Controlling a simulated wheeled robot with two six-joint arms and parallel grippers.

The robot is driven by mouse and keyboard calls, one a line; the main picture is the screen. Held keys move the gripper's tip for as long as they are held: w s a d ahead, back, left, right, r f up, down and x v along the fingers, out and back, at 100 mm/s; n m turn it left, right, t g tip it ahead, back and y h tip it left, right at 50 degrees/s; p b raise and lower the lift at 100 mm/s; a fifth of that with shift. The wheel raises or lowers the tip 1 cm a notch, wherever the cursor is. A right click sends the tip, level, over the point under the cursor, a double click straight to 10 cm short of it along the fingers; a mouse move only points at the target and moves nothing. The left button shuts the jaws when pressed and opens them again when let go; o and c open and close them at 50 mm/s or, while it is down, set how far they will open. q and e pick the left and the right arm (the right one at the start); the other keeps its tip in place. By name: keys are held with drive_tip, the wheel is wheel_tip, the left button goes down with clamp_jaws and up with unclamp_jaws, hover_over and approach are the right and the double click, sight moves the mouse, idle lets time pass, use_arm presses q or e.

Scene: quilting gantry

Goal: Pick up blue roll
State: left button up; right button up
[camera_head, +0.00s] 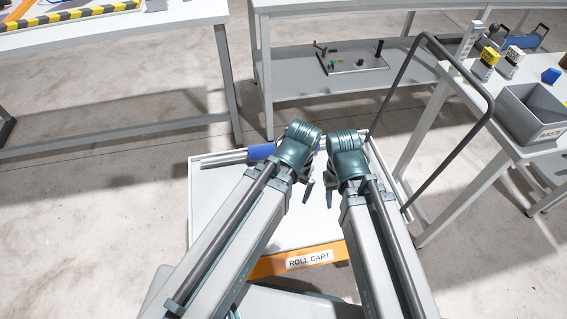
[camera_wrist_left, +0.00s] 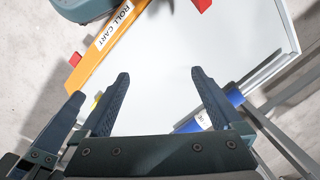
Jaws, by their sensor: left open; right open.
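The blue roll (camera_head: 262,151) lies on a grey rod across the far end of the roll cart (camera_head: 203,206). My left arm partly hides it in the head view. In the left wrist view the blue roll (camera_wrist_left: 236,97) shows beside and behind the right-hand finger, with a white part near it. My left gripper (camera_wrist_left: 160,76) is open and empty above the white cart top, apart from the roll. In the head view my left gripper (camera_head: 306,188) is mostly hidden by its own wrist. My right gripper (camera_head: 329,194) is close beside it, open, its fingers only partly visible.
A dark handle frame (camera_head: 408,62) rises at the cart's right. A table at the right holds a grey waste bin (camera_head: 532,112). A bench with a lower shelf (camera_head: 290,78) stands behind, and another table (camera_head: 110,28) is at the upper left. The cart's front label strip is orange.

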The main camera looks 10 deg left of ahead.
use_arm(q)
drive_tip(key=w+a+f+n+b, duration=0.4)
drive_tip(key=w+a+f+b, duration=0.2)
drive_tip(key=w+f, duration=0.15)
drive_tip(key=w+a+n+t, duration=0.2)
drive_tip(key=w+n, duration=2)
drive_tip(key=shift+a, duration=0.2)
use_arm(e)
wheel_tip(320, 180, down, 8)
use_arm(q)
drive_tip(key=shift+f, duration=0.2)
drive_tip(key=f+b, duration=0.2)
drive_tip(key=b, duration=0.1)
drive_tip(key=w+f+b, duration=0.1)
drive_tip(key=f+b, duration=0.1)
drive_tip(key=f, duration=0.1)
drive_tip(key=f+b, duration=0.3)
drive_tip(key=shift+w+a+f+b, duration=0.15)
drive_tip(key=shift+w+a+b, duration=0.1)
drive_tip(key=shift+w+b, duration=0.05)
drive_tip(key=f+b, duration=0.2)
drive_tip(key=w+f+b, duration=0.1)
drive_tip(key=f+b, duration=0.2)
drive_tip(key=shift+w+d, duration=0.15)
use_arm(e)
wheel_tip(320, 180, down, 14)
drive_tip(key=shift+r, duration=0.3)
